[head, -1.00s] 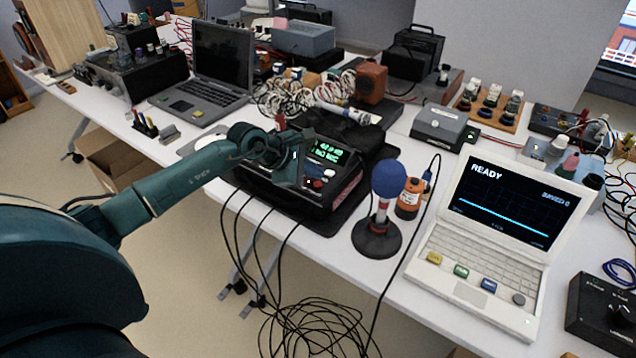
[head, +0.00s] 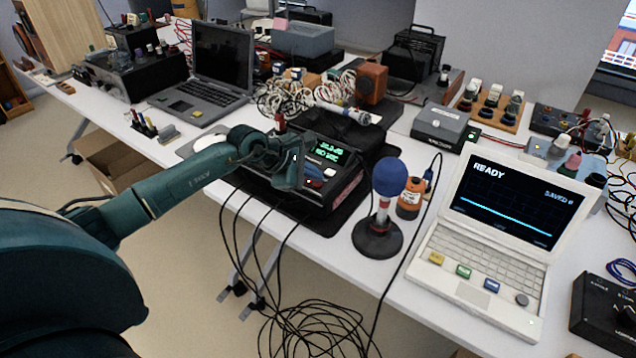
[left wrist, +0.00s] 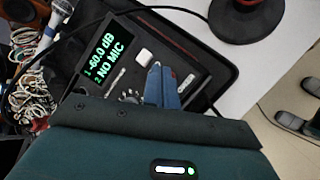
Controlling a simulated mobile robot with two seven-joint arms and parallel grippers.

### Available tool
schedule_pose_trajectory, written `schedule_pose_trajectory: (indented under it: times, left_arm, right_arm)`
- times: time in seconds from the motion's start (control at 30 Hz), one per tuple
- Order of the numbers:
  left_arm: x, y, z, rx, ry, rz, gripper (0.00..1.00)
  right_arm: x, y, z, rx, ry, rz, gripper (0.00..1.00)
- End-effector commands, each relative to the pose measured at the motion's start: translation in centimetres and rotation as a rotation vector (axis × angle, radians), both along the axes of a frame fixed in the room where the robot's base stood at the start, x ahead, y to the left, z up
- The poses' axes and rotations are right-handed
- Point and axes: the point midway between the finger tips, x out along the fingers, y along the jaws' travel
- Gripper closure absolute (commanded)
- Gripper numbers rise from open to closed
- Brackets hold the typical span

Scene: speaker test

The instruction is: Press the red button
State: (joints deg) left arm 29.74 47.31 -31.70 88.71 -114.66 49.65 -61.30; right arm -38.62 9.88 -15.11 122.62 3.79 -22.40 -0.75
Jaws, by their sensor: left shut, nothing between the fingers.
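A black device with a sloped top (head: 300,202) sits on the table near its front edge. Its lit screen (head: 328,153) shows green text, which reads "-60.0 dB" and "NO MIC" in the left wrist view (left wrist: 108,55). A small red button (head: 315,184) shows on its panel, near a white button (head: 329,172). My left gripper (head: 290,184) is over the panel, just left of the red button, fingers pointing down. In the left wrist view its shut, empty fingers (left wrist: 162,88) cover part of the panel; contact cannot be told. My right gripper is not in view.
A blue-topped microphone (head: 388,180) on a round stand and an orange canister (head: 411,197) stand right of the device. A white laptop (head: 455,262) is farther right. Cables (head: 310,325) hang off the front edge. Tangled wires (head: 300,92) lie behind.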

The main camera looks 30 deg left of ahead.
Motion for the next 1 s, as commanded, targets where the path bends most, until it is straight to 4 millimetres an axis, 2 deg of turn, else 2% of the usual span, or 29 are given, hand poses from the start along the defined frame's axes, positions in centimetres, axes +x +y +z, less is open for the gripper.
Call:
schedule_pose_trajectory:
  times: [0.67,1.0]
  left_arm:
    - [0.00,0.00,-0.86,0.000,0.000,0.000,1.00]
    - [0.00,0.01,0.05,0.000,0.000,0.000,1.00]
  right_arm:
    - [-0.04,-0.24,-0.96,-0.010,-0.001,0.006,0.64]
    - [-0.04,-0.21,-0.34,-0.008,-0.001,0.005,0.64]
